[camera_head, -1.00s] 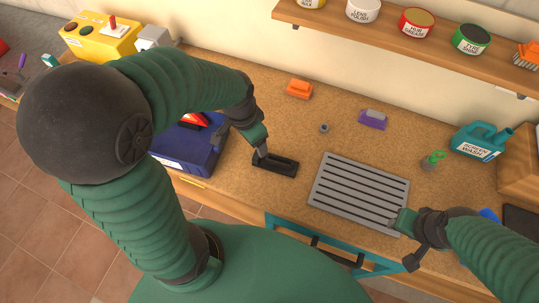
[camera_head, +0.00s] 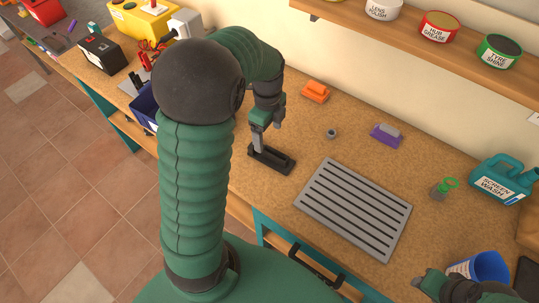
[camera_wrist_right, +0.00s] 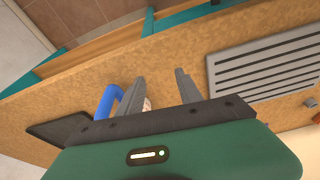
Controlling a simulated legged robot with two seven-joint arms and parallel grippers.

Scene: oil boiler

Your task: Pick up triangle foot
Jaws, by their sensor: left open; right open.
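No part is plainly recognisable as a triangle foot. A black, long, shallow holder (camera_head: 271,159) lies on the cork-coloured worktop in the head view. My left gripper (camera_head: 258,145) points down at its left end, fingertips at or just above it; I cannot tell if they touch. The left jaws are open, and the gap between them is hard to see. A small grey round part (camera_head: 331,133) stands alone to the right. My right gripper (camera_head: 425,283) is low at the right near the front edge. In the right wrist view its fingers (camera_wrist_right: 158,80) are apart with nothing gripped.
A grey slotted grate (camera_head: 353,208) lies in the middle. Behind are an orange block (camera_head: 316,92), a purple-handled piece (camera_head: 386,134) and a teal screen-wash jug (camera_head: 502,179). A shelf with tins (camera_head: 438,27) overhangs the back.

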